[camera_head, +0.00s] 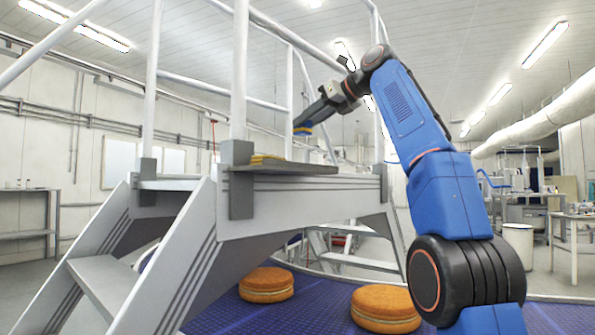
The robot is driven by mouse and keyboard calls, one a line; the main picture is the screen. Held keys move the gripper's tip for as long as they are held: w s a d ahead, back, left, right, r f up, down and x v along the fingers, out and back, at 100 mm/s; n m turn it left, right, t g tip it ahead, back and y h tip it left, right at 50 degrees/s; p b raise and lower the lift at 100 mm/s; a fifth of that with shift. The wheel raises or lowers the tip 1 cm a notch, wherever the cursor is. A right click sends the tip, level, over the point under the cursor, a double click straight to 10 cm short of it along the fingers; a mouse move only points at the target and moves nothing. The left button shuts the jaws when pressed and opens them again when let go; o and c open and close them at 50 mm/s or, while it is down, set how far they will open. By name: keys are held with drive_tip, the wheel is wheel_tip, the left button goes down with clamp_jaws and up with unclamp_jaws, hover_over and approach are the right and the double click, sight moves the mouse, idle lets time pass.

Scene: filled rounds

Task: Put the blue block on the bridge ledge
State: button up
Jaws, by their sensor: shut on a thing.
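My gripper (311,120) is at the end of my blue arm, reaching left and tipped downward. It is shut on a small blue block (302,130), which shows a thin yellowish band. The ledge is a flat grey plate sticking out from the side of the grey stepped bridge (300,198). A small yellow piece (266,158) lies on the ledge's left part. The fingers are too small to make out in detail.
White posts and rails (239,75) rise from the bridge close to the ledge and behind my gripper. Two orange filled rounds (266,281) (385,305) lie on the blue belt (310,312) below. The right part of the ledge looks bare.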

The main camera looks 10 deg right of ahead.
drive_tip(key=shift+w+d, duration=0.1)
drive_tip(key=shift+f, duration=5)
drive_tip(key=shift+f, duration=0.1)
drive_tip(key=o, duration=1.1)
drive_tip(key=shift+o, duration=0.2)
drive_tip(key=v, duration=1.2)
